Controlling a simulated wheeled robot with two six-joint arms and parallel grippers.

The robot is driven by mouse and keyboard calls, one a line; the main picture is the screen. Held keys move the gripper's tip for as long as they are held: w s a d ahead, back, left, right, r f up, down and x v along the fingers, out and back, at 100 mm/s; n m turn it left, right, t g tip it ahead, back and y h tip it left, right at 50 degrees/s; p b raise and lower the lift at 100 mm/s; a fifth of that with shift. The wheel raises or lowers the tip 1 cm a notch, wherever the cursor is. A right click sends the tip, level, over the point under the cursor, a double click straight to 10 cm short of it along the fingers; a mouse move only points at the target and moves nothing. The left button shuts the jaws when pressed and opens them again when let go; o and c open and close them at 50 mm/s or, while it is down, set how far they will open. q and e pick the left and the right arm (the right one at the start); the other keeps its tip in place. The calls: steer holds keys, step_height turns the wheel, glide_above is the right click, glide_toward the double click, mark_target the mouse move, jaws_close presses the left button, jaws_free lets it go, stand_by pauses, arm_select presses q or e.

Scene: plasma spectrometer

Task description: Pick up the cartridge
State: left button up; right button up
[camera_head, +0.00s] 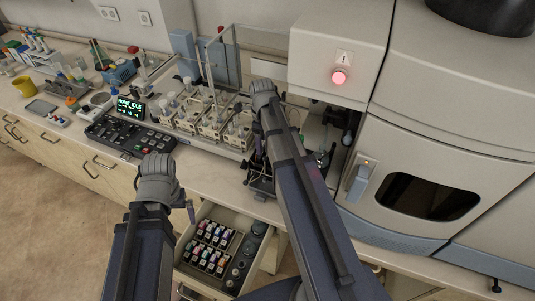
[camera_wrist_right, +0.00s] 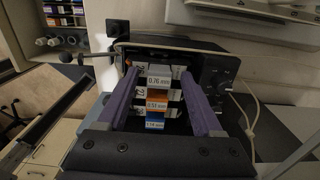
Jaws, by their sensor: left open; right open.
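In the right wrist view, several labelled cartridges sit stacked in a dark pump-like device (camera_wrist_right: 215,75). One has a white label reading 0.76 mm (camera_wrist_right: 159,81), one an orange label (camera_wrist_right: 157,104), and one a blue label (camera_wrist_right: 155,125). My right gripper (camera_wrist_right: 160,74) is open, its purple fingers on either side of the stack. I cannot tell whether they touch it. In the head view, my right arm (camera_head: 300,170) hides most of this gripper and the device. My left gripper (camera_head: 190,210) is open and empty near the counter's front edge, above the drawer's left side, partly hidden by its wrist.
An open drawer (camera_head: 268,246) holds several small coloured-label cartridges (camera_head: 206,259) and round dark parts. A black control panel (camera_head: 130,136), racks of bottles (camera_head: 210,120) and a large spectrometer (camera_head: 440,150) line the counter. A thin cable (camera_wrist_right: 250,125) hangs right of the device.

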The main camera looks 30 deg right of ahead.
steer(key=shift+a, duration=0.1)
jaws_close()
stand_by(0.4)
